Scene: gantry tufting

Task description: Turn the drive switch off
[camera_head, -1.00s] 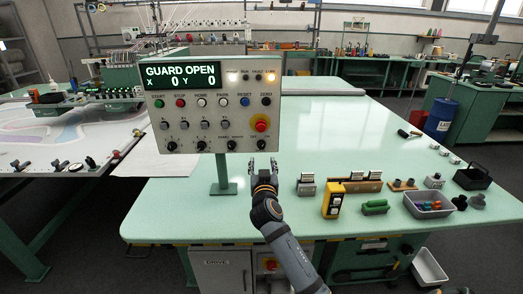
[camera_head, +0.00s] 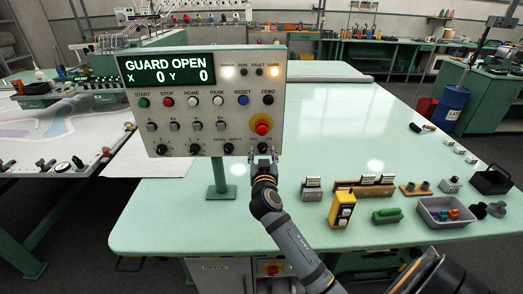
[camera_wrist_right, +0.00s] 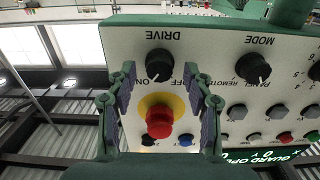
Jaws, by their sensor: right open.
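The drive switch is a black rotary knob (camera_wrist_right: 160,66) under the label DRIVE, with OFF and ON marks beside it. The right wrist view shows it upside down. In the head view the knob (camera_head: 262,148) is at the panel's lower right corner. My right gripper (camera_head: 264,160) is at that corner, below the knob. In the right wrist view the gripper (camera_wrist_right: 160,88) is open, its two fingers on either side of the knob, with a gap to each. My left gripper is not in view.
A red emergency stop button (camera_wrist_right: 159,122) on a yellow ring is close by the knob. The mode knob (camera_wrist_right: 253,68) is to its right in the wrist view. The control panel (camera_head: 205,112) reads GUARD OPEN. A yellow pendant (camera_head: 342,209) and a grey tray (camera_head: 446,222) are on the green table (camera_head: 350,130).

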